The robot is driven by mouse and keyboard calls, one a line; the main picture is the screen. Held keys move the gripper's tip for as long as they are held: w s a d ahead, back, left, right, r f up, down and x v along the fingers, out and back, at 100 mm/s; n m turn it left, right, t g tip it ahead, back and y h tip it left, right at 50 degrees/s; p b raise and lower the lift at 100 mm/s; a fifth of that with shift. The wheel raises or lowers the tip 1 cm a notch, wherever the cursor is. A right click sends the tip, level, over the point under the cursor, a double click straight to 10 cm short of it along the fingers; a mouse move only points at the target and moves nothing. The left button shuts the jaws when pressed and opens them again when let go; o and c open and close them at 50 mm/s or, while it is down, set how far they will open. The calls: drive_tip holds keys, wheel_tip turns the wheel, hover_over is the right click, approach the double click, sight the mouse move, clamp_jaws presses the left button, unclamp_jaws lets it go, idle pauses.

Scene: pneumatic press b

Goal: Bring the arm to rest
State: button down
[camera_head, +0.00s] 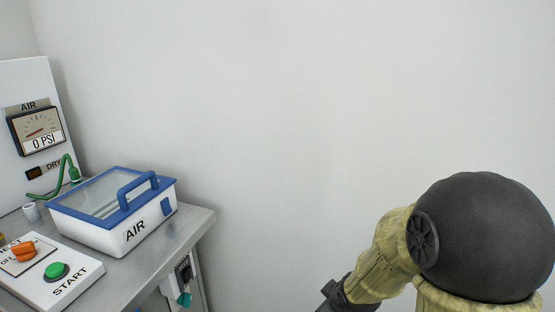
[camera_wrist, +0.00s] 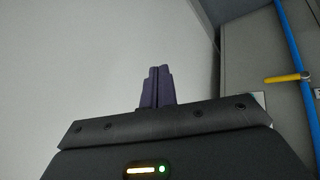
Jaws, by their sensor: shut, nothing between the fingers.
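My gripper (camera_wrist: 157,88) shows in the wrist view with its two dark fingers together, shut and empty. It is held in free space in front of a pale wall. In the head view my arm is at the lower right, its gripper end out of the picture. The arm is apart from the bench and touches nothing that I can see.
A metal bench (camera_head: 195,225) at the left holds a blue-lidded AIR box (camera_head: 110,240), its lid down, and a START panel (camera_head: 85,275). A gauge (camera_head: 38,130) reads 0 PSI. A blue pipe (camera_wrist: 293,60) with a yellow lever (camera_wrist: 287,78) runs at the right in the wrist view.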

drive_tip(key=s+d+r+m+g, duration=0.2)
drive_tip(key=s+r+m+g, duration=0.15)
drive_tip(key=s+m, duration=0.65)
wheel_tip(320, 180, up, 37)
drive_tip(key=n+p, duration=0.1)
drive_tip(key=p, duration=3.7)
drive_tip(key=shift+s+h, duration=0.3)
drive_tip(key=shift+s, duration=0.15)
drive_tip(key=shift+a, duration=0.1)
